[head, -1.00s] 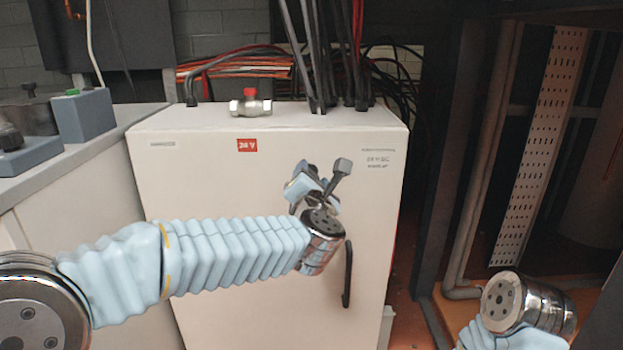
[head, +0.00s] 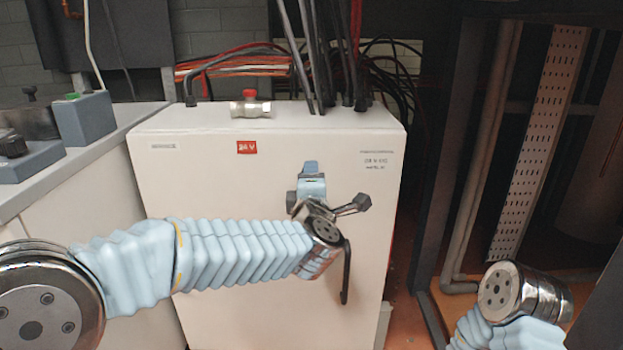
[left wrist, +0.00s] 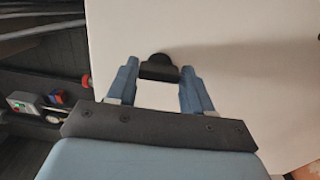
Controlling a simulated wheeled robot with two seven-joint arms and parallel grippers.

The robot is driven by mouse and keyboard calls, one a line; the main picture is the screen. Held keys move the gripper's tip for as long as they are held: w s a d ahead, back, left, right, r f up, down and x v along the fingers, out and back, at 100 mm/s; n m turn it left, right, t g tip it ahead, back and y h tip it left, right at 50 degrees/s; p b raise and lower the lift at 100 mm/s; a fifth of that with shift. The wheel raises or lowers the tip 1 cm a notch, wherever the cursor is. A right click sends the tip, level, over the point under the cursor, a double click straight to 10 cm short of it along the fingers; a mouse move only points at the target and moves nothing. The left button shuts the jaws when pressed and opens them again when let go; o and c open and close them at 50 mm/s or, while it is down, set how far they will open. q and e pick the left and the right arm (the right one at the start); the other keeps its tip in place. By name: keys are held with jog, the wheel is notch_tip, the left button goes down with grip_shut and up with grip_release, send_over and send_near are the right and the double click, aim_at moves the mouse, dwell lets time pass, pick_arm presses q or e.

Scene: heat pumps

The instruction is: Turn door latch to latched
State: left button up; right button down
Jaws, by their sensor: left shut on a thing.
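The black door latch (left wrist: 160,68) shows in the left wrist view, on the white door of a cabinet (head: 215,185). My left gripper (left wrist: 160,76) has its two blue fingers on either side of the latch and is shut on it. In the head view the left gripper (head: 308,182) is at the upper right of the door, and its fingers and wrist hide the latch there. The latch's exact angle cannot be told. My right arm's wrist shows at the lower right of the head view; its gripper is out of view.
A black door handle (head: 346,275) is just below my left wrist. A valve with a red knob (head: 250,104) sits on the cabinet top, with black cables (head: 330,60) behind. A counter (head: 85,160) stands left, a dark frame (head: 455,150) right.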

pick_arm(q)
jog(key=shift+m, duration=0.3)
jog(key=o, duration=1)
jog(key=shift+o, duration=0.2)
jog(key=s, duration=1.4)
jog(key=shift+b, duration=0.35)
jog(key=shift+w+f, duration=0.15)
